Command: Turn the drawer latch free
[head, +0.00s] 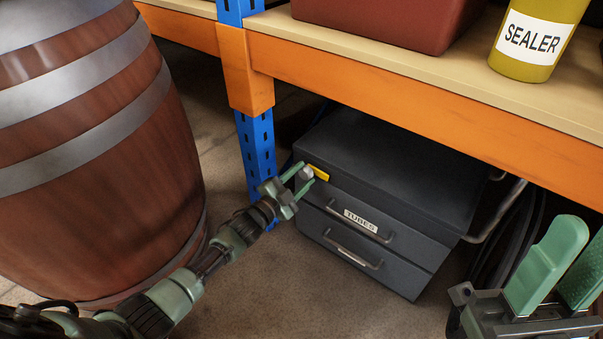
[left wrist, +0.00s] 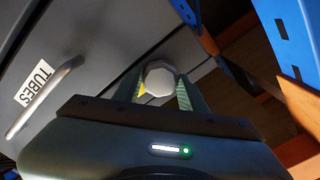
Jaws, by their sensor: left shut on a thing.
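A dark grey drawer cabinet (head: 400,170) stands on the floor under the shelf. Its upper drawer (head: 345,212) has a bar handle and a TUBES label; a second drawer (head: 350,252) is below, and both look closed. The latch, a grey knob (head: 306,173) with a yellow plate (head: 318,173) beside it, is at the cabinet's upper left front corner. My left gripper (head: 305,176) is shut on the latch knob. In the left wrist view the knob (left wrist: 160,79) sits between the two green fingers. My right gripper (head: 563,270) is at the lower right, its fingers apart and empty.
A wooden barrel (head: 110,170) stands close on the left of my left arm. An orange shelf beam (head: 420,105) and a blue post (head: 257,150) are near the cabinet. A red bin (head: 385,20) and a SEALER tub (head: 530,40) stand on the shelf. Floor before the drawers is clear.

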